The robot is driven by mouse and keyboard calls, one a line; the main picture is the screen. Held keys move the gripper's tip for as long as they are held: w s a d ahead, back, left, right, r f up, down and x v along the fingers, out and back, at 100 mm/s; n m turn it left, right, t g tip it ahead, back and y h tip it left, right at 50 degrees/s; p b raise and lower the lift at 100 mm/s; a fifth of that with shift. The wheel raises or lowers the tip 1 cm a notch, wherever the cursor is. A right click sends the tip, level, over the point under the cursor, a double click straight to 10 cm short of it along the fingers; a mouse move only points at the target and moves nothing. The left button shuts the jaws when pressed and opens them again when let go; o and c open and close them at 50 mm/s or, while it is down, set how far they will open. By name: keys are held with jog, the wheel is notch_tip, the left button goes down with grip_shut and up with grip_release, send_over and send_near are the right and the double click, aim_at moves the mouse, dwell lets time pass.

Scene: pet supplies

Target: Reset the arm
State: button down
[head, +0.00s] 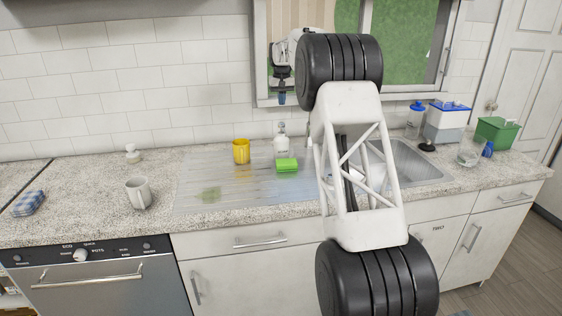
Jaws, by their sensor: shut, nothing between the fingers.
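My arm rises through the middle of the head view. My gripper (282,98) hangs high at the end of it, in front of the window and above the back of the counter. Its fingers point down and are shut with nothing between them. It is apart from the counter and everything on it. The large arm links hide part of the sink and the counter behind them.
Below stand a yellow cup (241,151), a clear bottle (281,138) and a green sponge (287,165). A grey mug (138,193) is at left. A sink (415,165), a white-blue container (447,122) and a green bin (496,132) are at right.

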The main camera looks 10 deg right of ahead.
jog(key=shift+s+r, duration=0.1)
jog(key=s+a+r, duration=0.1)
jog(key=s+r, duration=0.3)
jog(key=s, duration=0.9)
jog(key=s+a+r+t, duration=0.1)
jog(key=s+r, duration=0.2)
jog(key=s, duration=0.9)
jog(key=s+a+r, duration=0.1)
jog(key=s+r, duration=0.3)
jog(key=s, duration=0.9)
jog(key=s+f, duration=0.5)
jog(key=s, duration=0.8)
jog(key=s+a+f+t, duration=0.1)
jog(key=s+f, duration=0.4)
jog(key=s, duration=0.9)
jog(key=s+f, duration=0.5)
jog(key=s, duration=0.9)
jog(key=shift+s+a+f+t, duration=0.15)
jog(key=shift+a+f+t, duration=0.1)
jog(key=shift+a+t, duration=0.05)
